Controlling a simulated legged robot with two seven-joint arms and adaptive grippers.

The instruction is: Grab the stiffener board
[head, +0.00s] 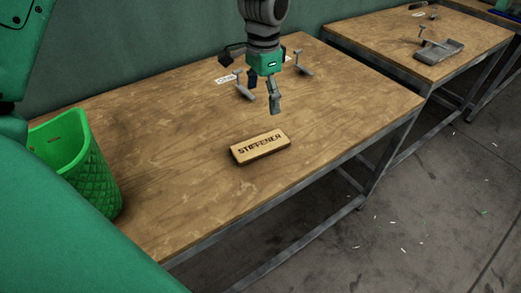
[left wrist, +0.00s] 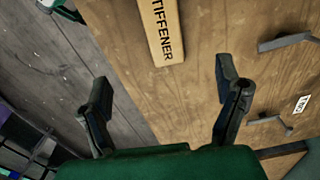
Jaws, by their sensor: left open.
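The stiffener board (head: 261,148), a light wooden block with dark lettering "STIFFENER", lies flat on the wooden workbench (head: 180,200). It also shows at the top of the left wrist view (left wrist: 162,30), where its upper end is cut off by the frame edge. My left gripper (head: 264,94) is open and empty above the bench, farther back than the board and apart from it. In the left wrist view my gripper's two dark fingers (left wrist: 164,74) are spread wide, with the board ahead of the gap between them. My right gripper does not show.
A green basket (head: 92,178) stands at the bench's left end. Grey clamp-like tools (head: 301,66) and white labels (head: 228,79) are at the back near my gripper. A second bench (head: 385,35) stands to the right. The bench around the board is clear.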

